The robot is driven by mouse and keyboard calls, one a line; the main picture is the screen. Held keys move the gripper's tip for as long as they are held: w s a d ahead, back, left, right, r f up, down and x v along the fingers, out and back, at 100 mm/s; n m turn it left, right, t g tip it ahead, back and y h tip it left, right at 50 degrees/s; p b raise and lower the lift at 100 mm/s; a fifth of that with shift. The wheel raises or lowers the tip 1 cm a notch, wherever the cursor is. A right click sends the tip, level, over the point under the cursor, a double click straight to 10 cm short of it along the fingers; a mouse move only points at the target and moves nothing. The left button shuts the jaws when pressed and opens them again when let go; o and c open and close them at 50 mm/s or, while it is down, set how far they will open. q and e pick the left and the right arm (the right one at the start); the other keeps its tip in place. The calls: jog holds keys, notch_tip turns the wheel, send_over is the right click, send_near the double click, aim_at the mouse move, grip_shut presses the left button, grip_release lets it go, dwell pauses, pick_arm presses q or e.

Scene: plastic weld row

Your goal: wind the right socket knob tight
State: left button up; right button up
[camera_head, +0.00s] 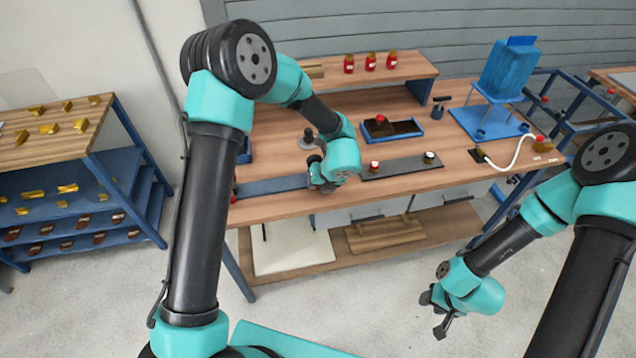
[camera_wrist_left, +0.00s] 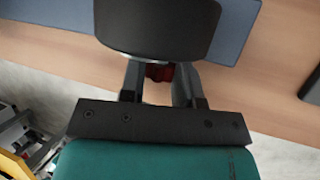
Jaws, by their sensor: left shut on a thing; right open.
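My left gripper (camera_head: 322,184) is at the bench's front edge, at the right end of the blue-grey strip (camera_head: 272,186). In the left wrist view its fingers (camera_wrist_left: 160,85) stand on either side of something red, under a large dark rounded top (camera_wrist_left: 158,28) that hides the fingertips. It is shut on this dark-topped thing; whether it is a socket knob I cannot tell. My right gripper (camera_head: 437,313) is open and empty, away from the bench.
A dark knobbed post (camera_head: 308,139) stands behind the left gripper. A blue tray (camera_head: 393,129) with a red knob is behind the dark strip. A blue stand (camera_head: 490,121) and white cable (camera_head: 512,160) are at the right. The floor around the right gripper is clear.

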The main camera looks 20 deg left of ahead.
pick_arm(q)
jog(key=o, duration=0.9)
jog(key=v, duration=1.7)
jog(key=shift+d+r, duration=0.15)
jog(key=shift+r, duration=0.05)
